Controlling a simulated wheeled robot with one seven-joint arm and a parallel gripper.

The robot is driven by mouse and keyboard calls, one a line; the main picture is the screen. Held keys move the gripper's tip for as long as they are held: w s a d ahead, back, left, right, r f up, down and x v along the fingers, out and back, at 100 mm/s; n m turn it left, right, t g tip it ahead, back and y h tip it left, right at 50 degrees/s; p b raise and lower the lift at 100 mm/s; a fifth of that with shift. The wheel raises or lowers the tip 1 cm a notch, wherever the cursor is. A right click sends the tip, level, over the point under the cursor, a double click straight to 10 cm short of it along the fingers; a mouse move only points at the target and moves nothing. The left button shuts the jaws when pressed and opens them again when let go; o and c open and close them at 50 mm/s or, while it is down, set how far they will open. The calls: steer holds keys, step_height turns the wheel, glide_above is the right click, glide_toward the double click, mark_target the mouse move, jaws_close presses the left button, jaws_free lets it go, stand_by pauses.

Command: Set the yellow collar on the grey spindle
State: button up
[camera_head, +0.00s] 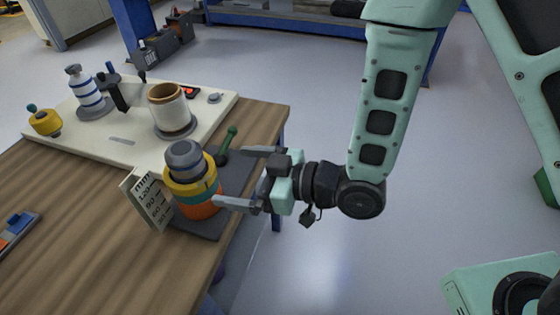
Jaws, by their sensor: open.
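The yellow collar (189,181) sits around a stacked roller on a dark base plate near the table's right edge. The grey spindle (184,152) shows as a grey knob-like top rising through the collar. A teal band and an orange body (199,208) are under the collar. My gripper (232,177) is open and empty, just right of the stack, its fingers pointing left towards it. The nearer fingertip overlaps the orange body's right edge in the picture; I cannot tell whether they touch. The collar's far side and the spindle's lower part are hidden.
A white scale card (148,199) stands left of the stack. A green-handled lever (228,140) is behind it. A pale board (110,138) holds a white cup (168,108), a striped bottle (86,90) and a yellow knobbed piece (45,122).

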steer(key=p+v, duration=0.7)
steer(key=p, duration=0.1)
steer(key=shift+p, duration=0.35)
steer(key=shift+s, duration=0.15)
steer(key=w+d+r+m+g+h, duration=0.2)
steer(key=d+r+h, duration=0.3)
steer(key=h, duration=0.4)
steer(key=s+d+r+m+g+h, duration=0.3)
steer(key=s+d+r+g+h, duration=0.1)
steer(key=s+r, duration=0.7)
steer(key=shift+s+d+m+h, duration=0.4)
steer(key=shift+s+d+h, duration=0.15)
steer(key=shift+d, duration=0.5)
